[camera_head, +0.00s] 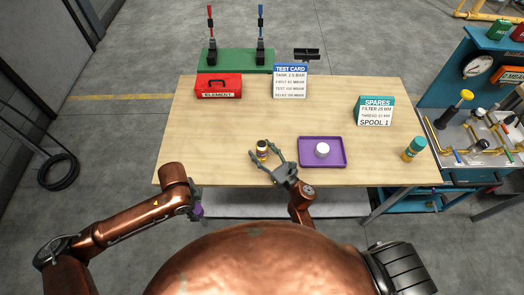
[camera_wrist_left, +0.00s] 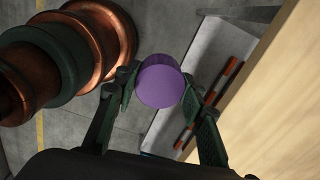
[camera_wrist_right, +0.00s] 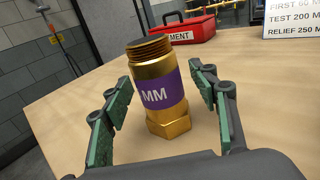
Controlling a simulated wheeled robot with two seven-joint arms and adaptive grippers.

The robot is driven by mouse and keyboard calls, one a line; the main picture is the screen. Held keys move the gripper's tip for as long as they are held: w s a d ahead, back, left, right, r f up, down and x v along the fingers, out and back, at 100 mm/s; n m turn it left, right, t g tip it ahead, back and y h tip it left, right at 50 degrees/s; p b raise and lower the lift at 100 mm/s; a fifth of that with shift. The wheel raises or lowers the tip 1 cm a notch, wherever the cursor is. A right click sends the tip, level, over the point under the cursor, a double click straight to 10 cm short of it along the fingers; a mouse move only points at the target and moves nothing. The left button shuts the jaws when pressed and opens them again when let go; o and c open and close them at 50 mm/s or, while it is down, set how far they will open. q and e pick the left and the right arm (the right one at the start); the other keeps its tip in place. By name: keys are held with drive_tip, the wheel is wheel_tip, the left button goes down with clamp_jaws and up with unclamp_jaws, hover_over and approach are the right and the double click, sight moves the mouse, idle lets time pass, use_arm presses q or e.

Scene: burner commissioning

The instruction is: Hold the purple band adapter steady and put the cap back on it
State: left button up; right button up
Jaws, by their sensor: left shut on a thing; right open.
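The brass adapter (camera_wrist_right: 173,123) stands upright on the table, its purple band (camera_wrist_right: 157,93) and open threaded top in the right wrist view. It is small in the head view (camera_head: 262,149). My right gripper (camera_wrist_right: 163,88) is open, with a finger on each side of the adapter and visible space between the fingers and it. My left gripper (camera_wrist_left: 156,88) is shut on a purple cap (camera_wrist_left: 160,82), held off the table's front edge. In the head view the left gripper (camera_head: 197,204) is partly hidden by its own arm.
A purple tray (camera_head: 305,163) with a white round piece (camera_head: 322,149) lies right of the adapter. A teal-topped jar (camera_head: 413,149) stands at the table's right. A red box (camera_head: 218,86), test card (camera_head: 290,82) and spares sign (camera_head: 375,111) stand farther back. The table's front left is clear.

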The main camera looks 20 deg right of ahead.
drive_tip(key=shift+c, duration=0.5)
clamp_jaws()
idle(0.3)
